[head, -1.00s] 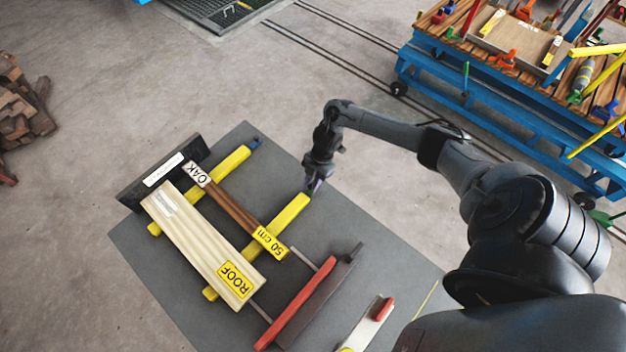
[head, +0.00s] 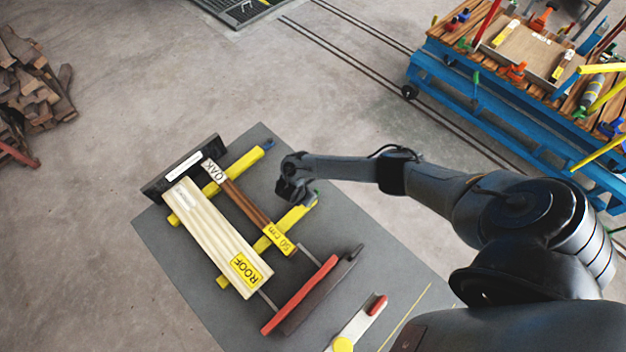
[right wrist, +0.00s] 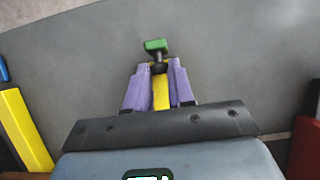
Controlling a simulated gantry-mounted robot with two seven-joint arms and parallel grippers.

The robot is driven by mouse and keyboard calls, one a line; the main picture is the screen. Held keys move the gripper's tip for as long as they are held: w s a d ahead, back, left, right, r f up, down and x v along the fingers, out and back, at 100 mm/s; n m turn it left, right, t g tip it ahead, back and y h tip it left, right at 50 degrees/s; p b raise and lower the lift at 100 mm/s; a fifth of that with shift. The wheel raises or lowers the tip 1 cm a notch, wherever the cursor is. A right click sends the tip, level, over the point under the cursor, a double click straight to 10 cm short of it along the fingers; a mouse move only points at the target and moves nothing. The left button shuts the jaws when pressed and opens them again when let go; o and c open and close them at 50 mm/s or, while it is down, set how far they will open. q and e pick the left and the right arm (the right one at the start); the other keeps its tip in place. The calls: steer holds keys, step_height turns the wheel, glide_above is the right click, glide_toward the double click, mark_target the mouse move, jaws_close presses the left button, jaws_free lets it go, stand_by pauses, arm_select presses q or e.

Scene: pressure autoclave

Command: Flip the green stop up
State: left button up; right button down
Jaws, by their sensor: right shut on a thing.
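The green stop (head: 316,193) is at the far end of the nearer yellow bar (head: 290,218). In the right wrist view the green stop (right wrist: 155,45) shows as a small green tab on a dark stem, just beyond the fingertips. My right gripper (right wrist: 160,68) has purple fingers on either side of the yellow bar's end, with the tips at the dark stem. It is shut on the stop, though the exact contact is hard to see. In the head view my right gripper (head: 304,199) is mostly hidden by its wrist. My left gripper is not in view.
A pale ROOF board (head: 215,235) and a brown OAK strip (head: 243,210) lie across the two yellow bars. A red-edged dark bar (head: 310,298) lies nearer me. A blue cart (head: 500,110) with tools stands at the right. The grey mat (head: 190,285) is clear at the left.

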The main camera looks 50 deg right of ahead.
steer(key=shift+w+a+f+h, duration=0.1)
steer(key=shift+a+f+h, duration=0.25)
steer(key=shift+a+h, duration=0.45)
steer(key=shift+d+h, duration=0.2)
steer(key=shift+h, duration=0.1)
steer(key=shift+f, duration=0.1)
steer(key=c, duration=1)
jaws_free()
steer(key=p+v, duration=0.4)
steer(key=v, duration=0.6)
steer(key=shift+w+a+r+p, duration=0.15)
steer(key=shift+a+r+p, duration=0.05)
steer(key=shift+r+p, duration=0.15)
